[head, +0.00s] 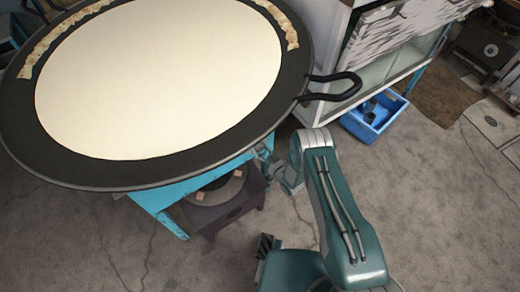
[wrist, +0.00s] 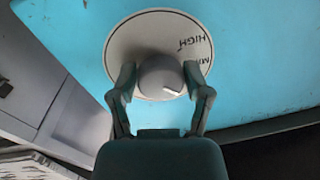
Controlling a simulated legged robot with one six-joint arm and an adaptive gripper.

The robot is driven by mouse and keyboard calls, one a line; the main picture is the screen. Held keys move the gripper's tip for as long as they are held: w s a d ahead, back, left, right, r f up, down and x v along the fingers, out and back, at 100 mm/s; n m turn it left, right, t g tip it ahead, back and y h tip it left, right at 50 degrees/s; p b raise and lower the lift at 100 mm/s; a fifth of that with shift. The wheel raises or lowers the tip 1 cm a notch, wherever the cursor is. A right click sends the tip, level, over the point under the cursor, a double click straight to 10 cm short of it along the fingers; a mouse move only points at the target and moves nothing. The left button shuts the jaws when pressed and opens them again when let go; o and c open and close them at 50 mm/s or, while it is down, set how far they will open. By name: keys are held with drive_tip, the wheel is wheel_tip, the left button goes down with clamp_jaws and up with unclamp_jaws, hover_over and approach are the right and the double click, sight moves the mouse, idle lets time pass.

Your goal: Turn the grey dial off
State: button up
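The grey dial (wrist: 161,77) is a round knob with a white pointer mark, on a pale round plate (wrist: 150,30) printed "HIGH" and partly hidden lettering. The plate is fixed to a blue panel (wrist: 260,60). In the wrist view my gripper (wrist: 160,80) is open, with one finger on each side of the dial. I cannot tell whether the fingers touch it. The pointer mark points to the lower right in the wrist view. In the head view my gripper (head: 268,162) is near the blue stand (head: 178,200), and the dial is hidden there.
A wide black pan (head: 110,176) of pale liquid sits on the blue stand, its handle (head: 335,88) jutting over my arm's side. A dark burner (head: 225,205) sits below. A blue crate (head: 374,135) lies on the floor at right. Open concrete floor surrounds my arm.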

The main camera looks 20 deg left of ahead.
drive_tip(key=shift+c, duration=1)
drive_tip(key=shift+m, duration=0.3)
drive_tip(key=m, duration=0.3)
drive_tip(key=shift+m+t, duration=0.4)
drive_tip(key=shift+m, duration=1.8)
drive_tip(key=shift+w, duration=0.1)
drive_tip(key=o, duration=1.1)
drive_tip(key=shift+o, duration=0.2)
